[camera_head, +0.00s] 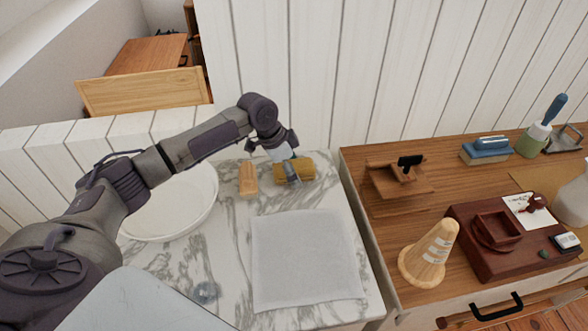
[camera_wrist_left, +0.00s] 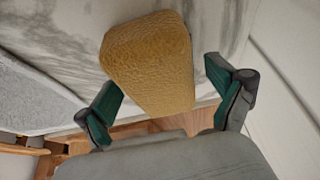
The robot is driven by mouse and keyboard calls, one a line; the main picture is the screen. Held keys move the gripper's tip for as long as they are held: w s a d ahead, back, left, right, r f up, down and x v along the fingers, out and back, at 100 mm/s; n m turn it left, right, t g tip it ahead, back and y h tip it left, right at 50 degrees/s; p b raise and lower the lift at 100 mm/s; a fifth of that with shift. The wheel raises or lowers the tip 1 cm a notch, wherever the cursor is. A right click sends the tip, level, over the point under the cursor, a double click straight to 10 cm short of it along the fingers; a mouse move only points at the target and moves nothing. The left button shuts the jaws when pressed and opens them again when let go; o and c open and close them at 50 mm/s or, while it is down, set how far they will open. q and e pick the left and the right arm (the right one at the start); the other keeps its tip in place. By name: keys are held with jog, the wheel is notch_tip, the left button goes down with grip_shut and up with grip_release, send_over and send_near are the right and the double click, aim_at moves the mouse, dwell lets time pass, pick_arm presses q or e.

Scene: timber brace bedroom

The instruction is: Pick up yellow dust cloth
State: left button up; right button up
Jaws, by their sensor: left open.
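The yellow dust cloth (camera_head: 306,170) is a thick, block-shaped yellow bundle on the marble top, near its back edge. In the left wrist view the cloth (camera_wrist_left: 148,62) looks textured and lies between and beyond the fingertips. My left gripper (camera_head: 291,180) reaches down over the cloth and hides part of it in the head view. In the left wrist view, my left gripper (camera_wrist_left: 165,88) has its two green-padded fingers apart, one on each side of the cloth. Whether a finger touches it I cannot tell. My right gripper is not in view.
A tan wooden block (camera_head: 249,179) stands just left of the cloth. A white basin (camera_head: 172,232) is further left, and a pale grey mat (camera_head: 305,262) lies in front. A small clear object (camera_head: 206,293) is near the front. A wooden dresser (camera_head: 385,228) with several items adjoins on the right.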

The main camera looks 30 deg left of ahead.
aim_at(294, 165)
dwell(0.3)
pick_arm(q)
jog(key=c, duration=1.3)
jog(key=shift+o, duration=0.2)
notch_tip(294, 165, up, 10)
jog(key=shift+r+b, duration=0.25)
jog(key=shift+b, duration=0.15)
